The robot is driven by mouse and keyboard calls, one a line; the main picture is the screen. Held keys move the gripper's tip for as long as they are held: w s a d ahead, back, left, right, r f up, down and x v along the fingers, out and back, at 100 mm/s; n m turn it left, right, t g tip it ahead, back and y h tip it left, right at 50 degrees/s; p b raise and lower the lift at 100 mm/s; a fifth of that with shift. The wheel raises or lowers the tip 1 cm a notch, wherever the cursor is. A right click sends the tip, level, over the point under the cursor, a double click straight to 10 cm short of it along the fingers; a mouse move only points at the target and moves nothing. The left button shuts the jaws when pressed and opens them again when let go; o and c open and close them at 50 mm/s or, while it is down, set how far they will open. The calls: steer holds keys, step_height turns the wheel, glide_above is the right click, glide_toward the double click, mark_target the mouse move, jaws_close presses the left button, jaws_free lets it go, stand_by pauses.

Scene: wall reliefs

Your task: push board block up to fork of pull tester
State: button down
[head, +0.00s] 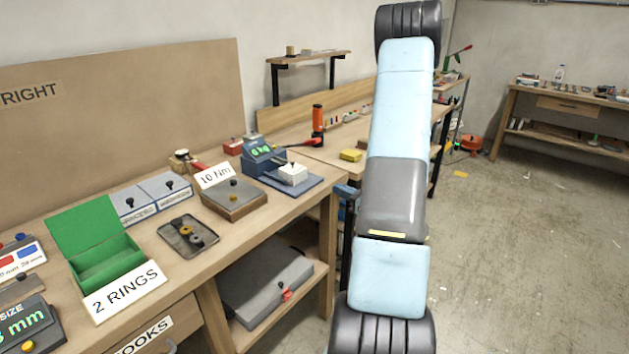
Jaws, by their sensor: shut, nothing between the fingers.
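The pull tester (262,158) is a blue device with a small lit display, standing on the wooden bench. A flat blue base plate (312,186) reaches out from it to the right. A white block (293,175), which looks like the board block, sits on that plate just right of the tester, with a small dark part on top. The fork is too small to make out, so I cannot tell whether the block touches it. My arm stands upright in the right middle of the head view. I cannot make out my gripper in this view.
A wooden box (233,200) with a "10 Nm" sign stands left of the tester. Further left are a grey tray (175,247) with rings and an open green box (105,262). An orange tool (318,125) stands behind. Open floor lies to the right.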

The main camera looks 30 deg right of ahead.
mark_target(300, 173)
steer(key=x, duration=1.3)
steer(key=shift+w+a, duration=0.2)
steer(key=shift+w, duration=0.15)
steer(key=x, duration=0.3)
steer(key=shift+w+a, duration=0.1)
steer(key=shift+w, duration=0.2)
steer(key=shift+s, duration=0.1)
